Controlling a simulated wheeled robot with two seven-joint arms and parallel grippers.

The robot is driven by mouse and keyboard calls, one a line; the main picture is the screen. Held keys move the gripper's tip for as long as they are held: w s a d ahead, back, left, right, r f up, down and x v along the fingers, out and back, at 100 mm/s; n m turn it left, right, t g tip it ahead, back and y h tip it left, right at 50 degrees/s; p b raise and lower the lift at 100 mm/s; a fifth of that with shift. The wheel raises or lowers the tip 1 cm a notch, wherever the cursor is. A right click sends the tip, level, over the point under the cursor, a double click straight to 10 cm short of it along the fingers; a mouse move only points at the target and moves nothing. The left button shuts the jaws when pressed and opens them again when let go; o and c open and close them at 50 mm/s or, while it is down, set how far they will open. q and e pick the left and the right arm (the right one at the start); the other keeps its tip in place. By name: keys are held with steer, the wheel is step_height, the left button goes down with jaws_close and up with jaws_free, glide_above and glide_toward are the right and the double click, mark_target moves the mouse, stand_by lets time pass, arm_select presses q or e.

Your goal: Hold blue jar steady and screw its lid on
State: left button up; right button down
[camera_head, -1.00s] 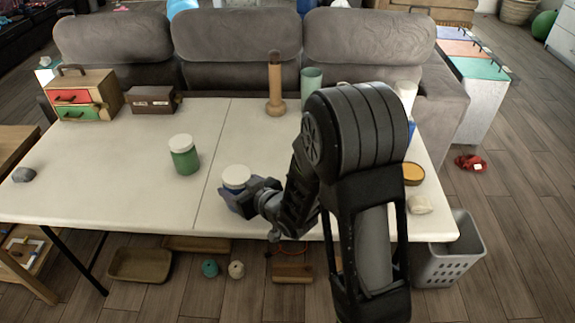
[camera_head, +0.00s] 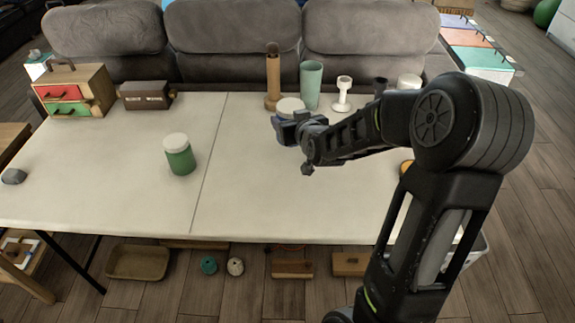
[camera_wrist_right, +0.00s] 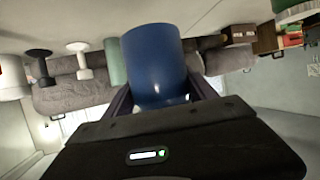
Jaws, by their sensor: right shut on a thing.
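The blue jar, white on top, is in my right gripper (camera_head: 290,128). In the head view its white top (camera_head: 291,105) shows just beyond the fingers, and most of its body is hidden by them. In the right wrist view its blue body (camera_wrist_right: 155,55) sits between the two fingers, which are shut on it. I cannot tell whether the white top is a seated lid, nor whether the jar clears the table. My left gripper is not in view.
A green jar with a white lid (camera_head: 180,155) stands left on the table (camera_head: 110,185). A wooden cylinder (camera_head: 273,78), a green tumbler (camera_head: 311,84) and a white stemmed piece (camera_head: 343,94) stand behind the held jar. The table's front middle is clear.

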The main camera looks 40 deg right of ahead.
steer(key=shift+w+a, duration=0.2)
steer(key=shift+w, duration=0.15)
steer(key=shift+w+d+f, duration=0.1)
steer(key=shift+f, duration=0.7)
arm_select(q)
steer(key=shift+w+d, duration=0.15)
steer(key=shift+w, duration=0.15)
arm_select(e)
steer(key=shift+s+f, duration=0.1)
steer(key=shift+s, duration=0.1)
steer(key=shift+f, duration=2.95)
steer(key=shift+f, duration=0.15)
steer(key=shift+f, duration=1.95)
steer(key=shift+f, duration=0.1)
